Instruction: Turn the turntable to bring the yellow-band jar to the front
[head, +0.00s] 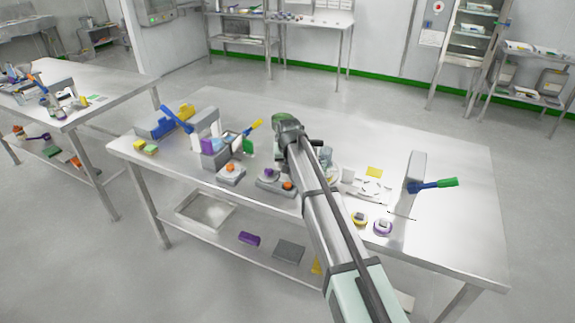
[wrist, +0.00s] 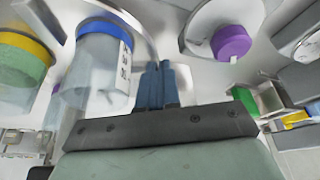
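In the wrist view, my gripper (wrist: 160,74) has its two blue-grey fingers close together, with nothing visible between them. A jar with a yellow band (wrist: 27,43) and greenish body is at the left edge, cut off by the frame. A pale jar with a blue band (wrist: 108,27) and a printed label stands between it and my fingers. A curved, pale rim (wrist: 136,22), perhaps the turntable's, passes behind the blue-band jar. My fingers appear apart from both jars, but contact with the rim is unclear. In the head view, my arm hides the gripper and most of the turntable area.
A purple knob (wrist: 231,42) on a pale round base is right of my fingers. Buttons and fixtures crowd the left.

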